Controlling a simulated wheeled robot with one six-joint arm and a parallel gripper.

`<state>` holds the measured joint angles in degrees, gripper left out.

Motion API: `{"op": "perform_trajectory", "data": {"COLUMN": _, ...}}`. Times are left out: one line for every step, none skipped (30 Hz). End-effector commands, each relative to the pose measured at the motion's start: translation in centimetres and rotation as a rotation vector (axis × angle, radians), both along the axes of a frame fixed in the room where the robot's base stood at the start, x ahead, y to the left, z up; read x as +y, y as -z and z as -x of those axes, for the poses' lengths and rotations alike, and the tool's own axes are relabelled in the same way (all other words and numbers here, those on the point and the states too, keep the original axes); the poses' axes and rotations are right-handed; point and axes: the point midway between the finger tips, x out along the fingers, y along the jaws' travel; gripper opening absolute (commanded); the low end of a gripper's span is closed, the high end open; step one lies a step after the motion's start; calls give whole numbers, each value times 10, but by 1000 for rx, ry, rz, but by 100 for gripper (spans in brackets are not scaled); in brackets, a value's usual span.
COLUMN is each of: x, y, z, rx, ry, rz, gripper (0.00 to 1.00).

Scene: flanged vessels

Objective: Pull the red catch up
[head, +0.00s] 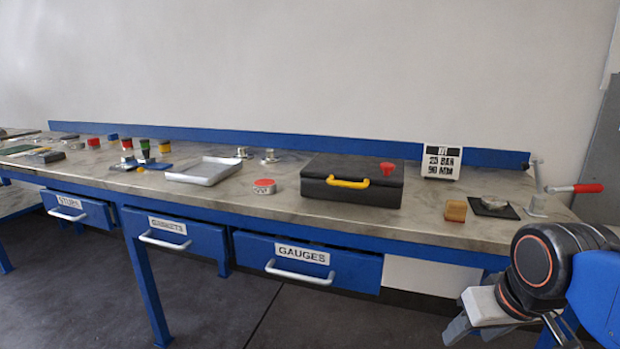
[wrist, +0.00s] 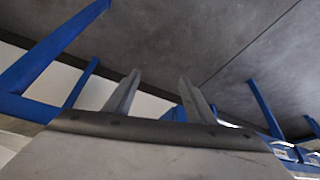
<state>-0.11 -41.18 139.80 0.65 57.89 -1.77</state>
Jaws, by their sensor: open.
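A small red catch (head: 388,168) stands up from the top of a black case (head: 340,192) with a yellow handle (head: 348,183). The case sits closed on the workbench. My gripper (head: 474,330) is low at the right, in front of the bench edge, well apart from the case and below the bench top. In the wrist view its two fingers (wrist: 159,78) are spread with nothing between them, over grey floor and blue bench legs. The catch is not in the wrist view.
Near the case are a wooden block (head: 455,210), a sign (head: 442,161), a red-topped disc (head: 264,186), a grey tray (head: 204,171) and a red-handled lever (head: 588,188). The GAUGES drawer (head: 310,266) stands slightly out below the bench. The bench strip before the case is clear.

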Motion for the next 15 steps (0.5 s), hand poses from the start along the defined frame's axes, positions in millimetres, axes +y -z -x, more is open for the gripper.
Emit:
{"op": "perform_trajectory", "data": {"x": -1, "y": 13, "z": 9, "rx": -2, "ry": 8, "rz": 0, "gripper": 50}}
{"op": "perform_trajectory", "data": {"x": -1, "y": 20, "z": 14, "rx": -2, "ry": 11, "rz": 1, "gripper": 50}}
{"op": "perform_trajectory", "data": {"x": -2, "y": 27, "z": 18, "rx": -2, "ry": 16, "rz": 1, "gripper": 50}}
{"op": "perform_trajectory", "data": {"x": -2, "y": 31, "z": 21, "rx": -3, "ry": 19, "rz": 1, "gripper": 50}}
{"op": "perform_trajectory", "data": {"x": -2, "y": 34, "z": 23, "rx": -4, "ry": 21, "rz": 1, "gripper": 50}}
{"op": "perform_trajectory", "data": {"x": -2, "y": 37, "z": 25, "rx": -5, "ry": 23, "rz": 1, "gripper": 50}}
{"op": "perform_trajectory", "data": {"x": -3, "y": 39, "z": 26, "rx": -4, "ry": 25, "rz": 1, "gripper": 50}}
{"op": "perform_trajectory", "data": {"x": -3, "y": 40, "z": 26, "rx": -4, "ry": 25, "rz": 1, "gripper": 50}}
{"op": "perform_trajectory", "data": {"x": -3, "y": 40, "z": 26, "rx": -4, "ry": 26, "rz": 0, "gripper": 50}}
{"op": "perform_trajectory", "data": {"x": -3, "y": 40, "z": 26, "rx": -4, "ry": 26, "rz": 0, "gripper": 50}}
{"op": "perform_trajectory", "data": {"x": -3, "y": 40, "z": 26, "rx": -4, "ry": 26, "rz": 0, "gripper": 50}}
{"op": "perform_trajectory", "data": {"x": -3, "y": 40, "z": 26, "rx": -4, "ry": 26, "rz": 0, "gripper": 50}}
{"op": "perform_trajectory", "data": {"x": -3, "y": 40, "z": 26, "rx": -4, "ry": 26, "rz": 0, "gripper": 50}}
{"op": "perform_trajectory", "data": {"x": -3, "y": 40, "z": 26, "rx": -4, "ry": 26, "rz": 0, "gripper": 50}}
{"op": "perform_trajectory", "data": {"x": -3, "y": 40, "z": 26, "rx": -4, "ry": 26, "rz": 0, "gripper": 50}}
